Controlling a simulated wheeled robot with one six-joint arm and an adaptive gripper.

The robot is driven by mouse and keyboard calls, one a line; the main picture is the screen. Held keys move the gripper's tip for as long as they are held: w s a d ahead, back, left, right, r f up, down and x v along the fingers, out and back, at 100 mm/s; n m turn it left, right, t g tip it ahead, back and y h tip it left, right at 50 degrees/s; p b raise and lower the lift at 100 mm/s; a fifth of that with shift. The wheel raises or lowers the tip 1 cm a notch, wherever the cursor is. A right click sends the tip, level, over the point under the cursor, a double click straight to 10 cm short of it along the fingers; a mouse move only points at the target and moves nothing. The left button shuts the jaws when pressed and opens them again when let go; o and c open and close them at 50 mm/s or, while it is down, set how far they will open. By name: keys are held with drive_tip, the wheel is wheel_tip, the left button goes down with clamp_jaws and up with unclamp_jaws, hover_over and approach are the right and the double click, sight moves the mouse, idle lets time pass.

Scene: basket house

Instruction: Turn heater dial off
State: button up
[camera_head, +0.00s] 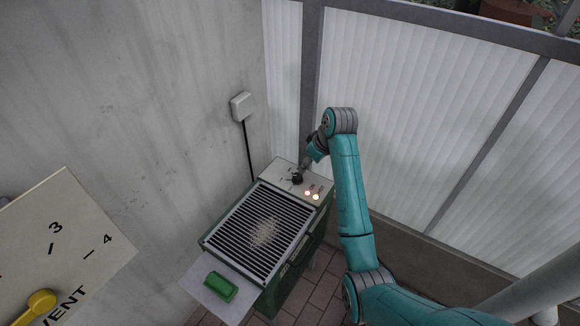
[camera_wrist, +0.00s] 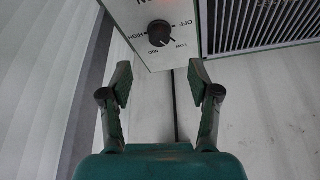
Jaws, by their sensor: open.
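The heater's black dial (camera_head: 297,178) sits on the pale control panel (camera_head: 313,182) at the back end of the green heater. In the wrist view the dial (camera_wrist: 160,33) shows with OFF, LOW, MID and HIGH printed around it. A small white mark on it seems to point toward the LOW–MID side; the exact setting is hard to tell. My gripper (camera_wrist: 160,80) is open and empty, its fingers apart below the dial in the wrist view and not touching it. In the head view my gripper (camera_head: 308,161) is small, just behind the panel.
The slatted grille (camera_head: 210,240) bears pale grains. A green block (camera_head: 220,286) lies on the front shelf. A VENT panel (camera_head: 85,235) with a yellow knob stands at left. Walls close in behind and at right.

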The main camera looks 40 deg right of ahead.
sight(298, 176)
drive_tip(key=x, duration=1.1)
drive_tip(key=shift+w+r, duration=0.1)
drive_tip(key=shift+w, duration=0.15)
drive_tip(key=shift+c, duration=0.2)
drive_tip(key=c, duration=1.1)
